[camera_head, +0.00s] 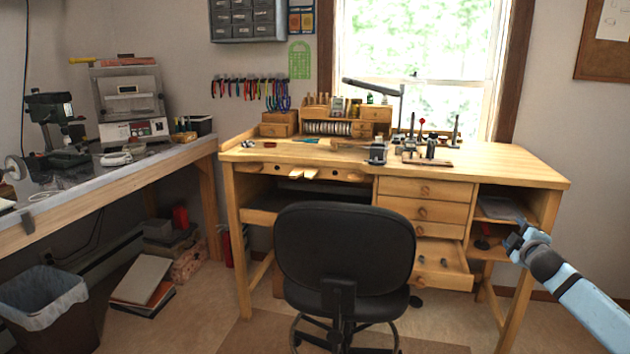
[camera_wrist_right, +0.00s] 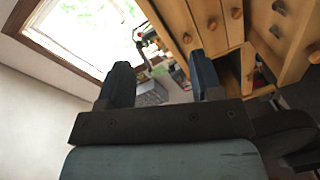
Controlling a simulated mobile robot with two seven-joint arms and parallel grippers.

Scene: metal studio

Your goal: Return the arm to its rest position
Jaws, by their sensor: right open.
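My right arm comes in from the lower right in the head view, and its gripper (camera_head: 521,240) is in front of the right end of the wooden workbench (camera_head: 530,170). In the right wrist view the two dark blue fingers of this gripper (camera_wrist_right: 163,85) stand apart with nothing held between them. Past the fingers, the bench's drawers show tilted at the upper right. My left arm and gripper are not in view.
A black chair (camera_head: 343,245) stands in front of the bench. One lower drawer (camera_head: 441,262) is pulled out, left of my right gripper. A second table (camera_head: 110,180) with machines stands at the left, with a bin (camera_head: 45,305) below it.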

